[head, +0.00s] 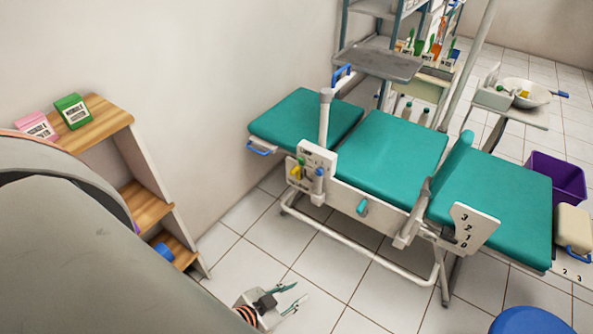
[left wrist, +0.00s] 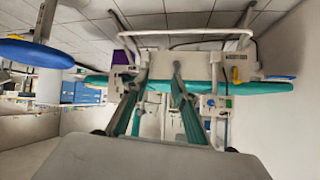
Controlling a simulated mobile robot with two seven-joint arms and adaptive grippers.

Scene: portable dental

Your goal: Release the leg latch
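A teal dental chair (head: 390,150) stands on a white frame; it also shows in the left wrist view (left wrist: 245,88), seen from low down. Its near side carries a white panel (head: 316,158) with yellow, green and blue knobs, a teal lever (head: 362,206), and a numbered plate (head: 472,228) with a dark piece beside it. A blue handle (head: 258,151) sits under the left pad. I cannot tell which part is the leg latch. My left gripper (head: 297,292) is open and empty, low in front of the chair, apart from it. Its spread fingers show in the left wrist view (left wrist: 161,70). My right gripper is out of view.
A wooden step shelf (head: 105,125) with pink and green boxes stands at the left wall. A blue stool (head: 530,320) is at the lower right, and a purple bin (head: 556,178) beyond the chair. Tiled floor before the chair is clear.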

